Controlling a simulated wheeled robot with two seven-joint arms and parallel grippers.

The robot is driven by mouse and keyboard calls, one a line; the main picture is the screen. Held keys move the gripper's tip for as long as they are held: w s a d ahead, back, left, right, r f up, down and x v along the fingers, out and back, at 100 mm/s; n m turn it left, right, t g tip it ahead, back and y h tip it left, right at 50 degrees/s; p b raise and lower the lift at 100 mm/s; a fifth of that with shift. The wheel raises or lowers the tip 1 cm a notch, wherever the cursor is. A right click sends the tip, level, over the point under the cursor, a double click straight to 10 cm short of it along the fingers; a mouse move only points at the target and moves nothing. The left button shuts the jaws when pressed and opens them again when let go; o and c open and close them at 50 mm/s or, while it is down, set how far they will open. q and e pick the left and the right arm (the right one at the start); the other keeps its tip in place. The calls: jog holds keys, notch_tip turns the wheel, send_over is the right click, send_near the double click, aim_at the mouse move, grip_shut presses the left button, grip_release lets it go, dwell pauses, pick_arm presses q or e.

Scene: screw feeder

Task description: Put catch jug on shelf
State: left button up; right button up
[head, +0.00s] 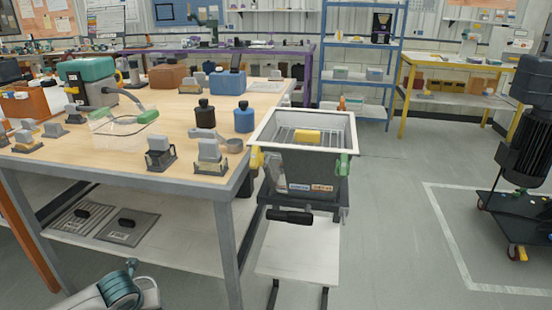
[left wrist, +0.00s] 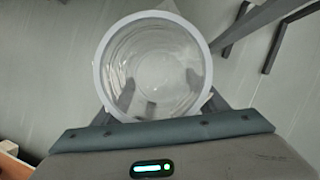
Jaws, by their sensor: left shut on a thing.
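The catch jug (left wrist: 153,62) is a clear round vessel with a pale rim, seen from above in the left wrist view. My left gripper (left wrist: 157,98) is shut on it, and the dark fingers show at its sides and through its clear wall. In the head view only part of my left arm (head: 118,290) shows at the lower left; its gripper and the jug are out of frame. A white lower shelf (head: 190,246) runs under the wooden workbench. Another pale shelf (head: 298,250) sits below the screw feeder (head: 305,160). My right gripper is not in view.
The workbench (head: 160,108) holds bottles, a clear bin and several small fixtures. Two grey lids (head: 128,229) lie on the lower shelf's left part. A table leg (head: 228,250) stands between the shelves. The floor (head: 395,250) right of the feeder is clear.

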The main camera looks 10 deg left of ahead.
pick_arm(q)
jog(key=shift+d+r+n+y, duration=0.3)
jog(key=shift+d+r+n, duration=0.4)
jog(key=shift+r+n, duration=0.2)
jog(key=w+d+r+n+g+h, duration=0.1)
jog(key=d+r+n+g, duration=0.7)
jog(key=d+r+n, duration=1.3)
notch_tip(320, 180, up, 3)
jog(key=n+h, duration=0.1)
jog(key=n, duration=0.7)
jog(key=shift+w+f, duration=0.2)
jog(key=shift+w, duration=0.05)
jog(key=shift+d, duration=0.3)
jog(key=shift+a, duration=0.35)
